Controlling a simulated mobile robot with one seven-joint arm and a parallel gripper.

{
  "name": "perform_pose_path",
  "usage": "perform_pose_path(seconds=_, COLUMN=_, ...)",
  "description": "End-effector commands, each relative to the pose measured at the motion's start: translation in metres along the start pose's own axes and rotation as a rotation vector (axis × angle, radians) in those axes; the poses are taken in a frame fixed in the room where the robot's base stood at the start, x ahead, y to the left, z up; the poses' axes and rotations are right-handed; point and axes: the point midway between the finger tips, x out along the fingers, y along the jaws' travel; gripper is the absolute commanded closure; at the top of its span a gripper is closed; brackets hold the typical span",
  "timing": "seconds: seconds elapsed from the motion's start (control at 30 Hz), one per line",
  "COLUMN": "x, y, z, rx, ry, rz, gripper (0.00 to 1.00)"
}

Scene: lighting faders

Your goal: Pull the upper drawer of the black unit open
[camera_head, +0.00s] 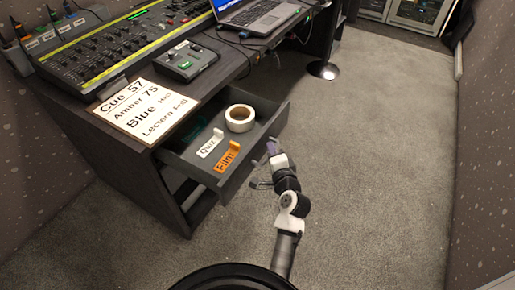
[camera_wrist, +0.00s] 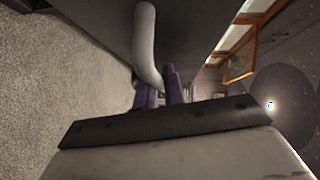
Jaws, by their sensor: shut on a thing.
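The upper drawer (camera_head: 240,172) of the black unit (camera_head: 140,178) stands pulled out, with its inside showing in the head view. It holds a roll of white tape (camera_head: 239,118), a white "Quiz" tag (camera_head: 209,144) and an orange "Film" tag (camera_head: 227,157). My gripper (camera_head: 272,150) is at the drawer's front, outside it. In the wrist view, the purple fingers of my gripper (camera_wrist: 160,90) are shut on the drawer's grey bar handle (camera_wrist: 146,35). The fingers partly hide the grip.
On the unit's top are a cue sign (camera_head: 144,108), a small control box (camera_head: 186,61), a lighting desk (camera_head: 110,48) and a laptop (camera_head: 258,15). A wall (camera_head: 490,150) stands at the right. Carpet (camera_head: 370,150) in front of the drawer is clear except for my arm.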

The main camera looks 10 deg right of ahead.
Motion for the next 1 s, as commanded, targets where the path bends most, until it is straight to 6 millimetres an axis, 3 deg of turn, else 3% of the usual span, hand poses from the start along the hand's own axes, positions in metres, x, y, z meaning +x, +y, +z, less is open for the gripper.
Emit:
perform_pose_path(seconds=0.2, x=-0.013, y=0.004, z=-0.015, rx=-0.001, ry=0.006, rz=-0.001, gripper=1.0)
perform_pose_path(seconds=0.67, x=-0.016, y=0.004, z=-0.018, rx=-0.001, ry=0.007, rz=-0.001, gripper=1.0)
perform_pose_path(seconds=0.7, x=-0.016, y=0.004, z=-0.018, rx=-0.001, ry=0.007, rz=-0.001, gripper=0.85)
perform_pose_path(seconds=0.73, x=-0.016, y=0.004, z=-0.018, rx=-0.001, ry=0.007, rz=-0.001, gripper=0.81)
perform_pose_path(seconds=1.0, x=-0.016, y=0.004, z=-0.017, rx=0.0, ry=0.003, rz=0.0, gripper=0.8)
